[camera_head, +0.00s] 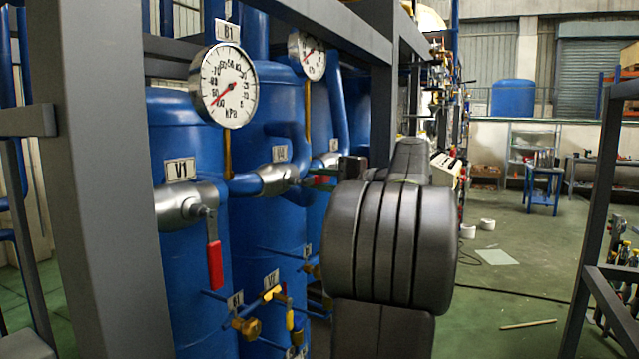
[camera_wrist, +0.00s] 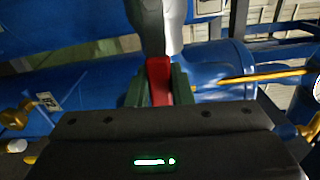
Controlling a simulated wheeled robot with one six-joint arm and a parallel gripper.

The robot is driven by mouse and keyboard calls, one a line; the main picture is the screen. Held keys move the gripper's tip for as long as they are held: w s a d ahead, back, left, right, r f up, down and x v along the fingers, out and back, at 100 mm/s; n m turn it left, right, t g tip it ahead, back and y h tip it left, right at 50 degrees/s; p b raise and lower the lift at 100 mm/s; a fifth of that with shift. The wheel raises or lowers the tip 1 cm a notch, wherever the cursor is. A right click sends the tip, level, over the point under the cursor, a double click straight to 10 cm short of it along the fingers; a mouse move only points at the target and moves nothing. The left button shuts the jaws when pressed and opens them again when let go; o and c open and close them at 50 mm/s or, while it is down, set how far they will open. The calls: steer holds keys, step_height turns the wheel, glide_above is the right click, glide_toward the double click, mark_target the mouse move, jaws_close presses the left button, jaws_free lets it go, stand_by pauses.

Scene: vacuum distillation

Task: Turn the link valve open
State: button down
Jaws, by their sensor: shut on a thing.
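The link valve is a silver valve body (camera_head: 275,180) on a blue pipe between the tanks, with a label above it too small to read surely. Its red handle (camera_head: 322,181) points right, roughly level, toward my gripper. In the wrist view the red handle (camera_wrist: 157,72) runs down from the silver body (camera_wrist: 174,25) and sits between the two greenish fingers of my gripper (camera_wrist: 159,92). The fingers are shut on it. In the head view my arm's dark wrist covers most of the gripper.
Valve V1 (camera_head: 180,207) is at the left, its red handle (camera_head: 214,265) hanging down. Pressure gauges (camera_head: 223,86) and (camera_head: 307,55) sit above. Grey frame posts (camera_head: 95,180) stand in front of the blue tanks (camera_head: 185,130). Small yellow valves (camera_head: 246,326) are below. Open floor (camera_head: 500,290) lies right.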

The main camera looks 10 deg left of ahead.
steer(key=c, duration=1.3)
jaws_free()
steer(key=b+v, duration=0.1)
steer(key=v, duration=1.3)
steer(key=shift+a+f, duration=0.1)
steer(key=p+x, duration=0.1)
steer(key=x, duration=1.2)
steer(key=shift+w+a, duration=0.2)
steer(key=shift+a, duration=0.15)
